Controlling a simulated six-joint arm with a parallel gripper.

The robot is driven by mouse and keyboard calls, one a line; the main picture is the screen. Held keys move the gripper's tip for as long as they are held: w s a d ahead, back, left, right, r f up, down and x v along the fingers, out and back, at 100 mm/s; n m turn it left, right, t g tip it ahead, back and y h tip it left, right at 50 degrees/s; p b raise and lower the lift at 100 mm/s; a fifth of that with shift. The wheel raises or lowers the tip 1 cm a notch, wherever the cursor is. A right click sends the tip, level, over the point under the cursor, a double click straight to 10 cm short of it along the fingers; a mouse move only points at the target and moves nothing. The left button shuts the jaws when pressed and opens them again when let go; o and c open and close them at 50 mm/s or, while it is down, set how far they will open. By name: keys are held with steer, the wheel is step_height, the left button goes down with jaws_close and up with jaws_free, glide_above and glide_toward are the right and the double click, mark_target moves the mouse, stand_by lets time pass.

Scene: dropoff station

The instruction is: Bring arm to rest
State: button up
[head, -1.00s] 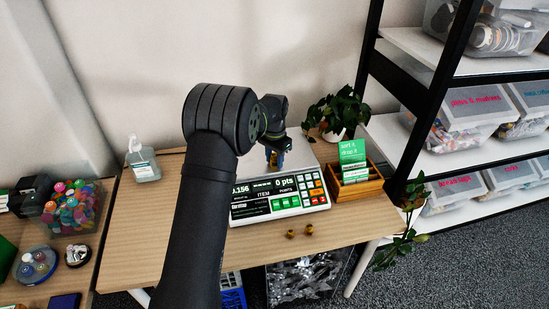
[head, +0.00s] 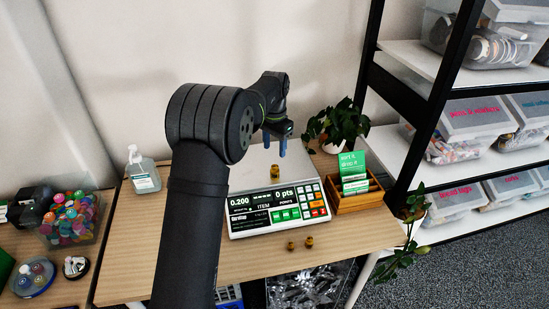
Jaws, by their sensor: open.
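My gripper (head: 275,147) hangs in the air above the scale, its two blue fingertips pointing down and apart. It looks open and empty. My dark arm reaches up from the bottom of the view and bends right toward the scale. A small brass-coloured piece (head: 275,172) stands on the plate of the scale (head: 245,172), below the gripper and clear of it. The scale's display (head: 262,200) reads 0.200 and 0 pts. My arm hides part of the scale's left side.
Two small brass-coloured pieces (head: 300,243) lie on the table (head: 137,250) in front of the scale. A wooden box with a green card (head: 358,190) and a plant (head: 338,125) stand right of it. A sanitizer bottle (head: 142,172) stands left. Shelves (head: 430,180) rise at the right.

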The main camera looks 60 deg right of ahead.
mark_target(275, 166)
steer(key=shift+r, duration=0.75)
step_height(275, 166, down, 12)
steer(key=shift+r, duration=1.85)
steer(key=shift+f, duration=0.1)
